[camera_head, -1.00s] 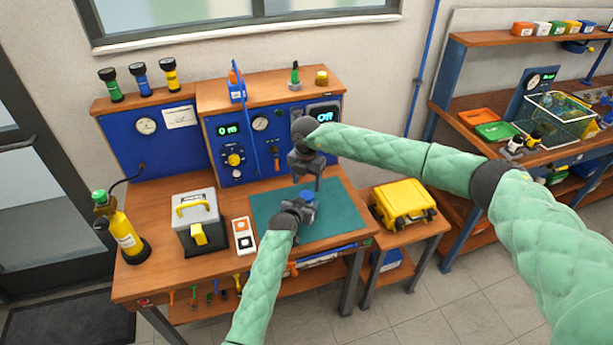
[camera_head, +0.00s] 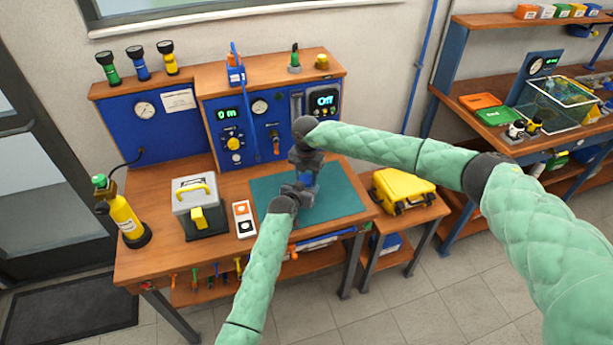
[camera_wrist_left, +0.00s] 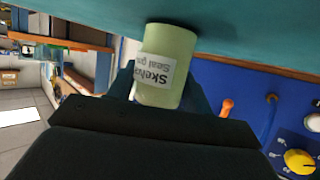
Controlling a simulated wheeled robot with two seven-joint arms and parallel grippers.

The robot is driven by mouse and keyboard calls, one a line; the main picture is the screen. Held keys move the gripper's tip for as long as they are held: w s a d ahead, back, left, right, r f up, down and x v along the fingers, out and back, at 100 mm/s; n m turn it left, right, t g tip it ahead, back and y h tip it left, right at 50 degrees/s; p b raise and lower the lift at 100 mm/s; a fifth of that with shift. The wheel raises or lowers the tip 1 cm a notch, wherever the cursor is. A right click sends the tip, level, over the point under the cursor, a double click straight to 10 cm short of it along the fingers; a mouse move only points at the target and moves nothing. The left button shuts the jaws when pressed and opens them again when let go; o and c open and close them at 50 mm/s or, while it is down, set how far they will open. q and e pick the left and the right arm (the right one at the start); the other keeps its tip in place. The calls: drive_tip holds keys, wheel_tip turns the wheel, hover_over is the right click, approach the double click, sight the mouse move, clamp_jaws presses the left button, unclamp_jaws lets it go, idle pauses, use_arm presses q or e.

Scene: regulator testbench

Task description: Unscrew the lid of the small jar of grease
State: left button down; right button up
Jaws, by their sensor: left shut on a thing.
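The small grease jar shows in the left wrist view as a pale green jar (camera_wrist_left: 168,60) with a white label, its text upside down in the picture. My left gripper (camera_head: 299,193) is shut on the jar, over the green mat. The jar's base is close to the mat; I cannot tell whether it touches. A patch of blue, apparently the lid (camera_head: 306,179), shows between my two grippers in the head view. My right gripper (camera_head: 306,168) is directly above it, pointing down. Its fingertips are too small and covered to tell whether they grip the lid.
The green mat (camera_head: 345,203) lies on the wooden bench. The blue regulator panel (camera_head: 231,126) rises behind. A yellow case (camera_head: 404,190) sits on a lower table at right.

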drive_tip(key=n, duration=0.4)
drive_tip(key=shift+n, duration=0.3)
drive_tip(key=n, duration=0.5)
drive_tip(key=shift+n, duration=0.3)
drive_tip(key=o, duration=1.1)
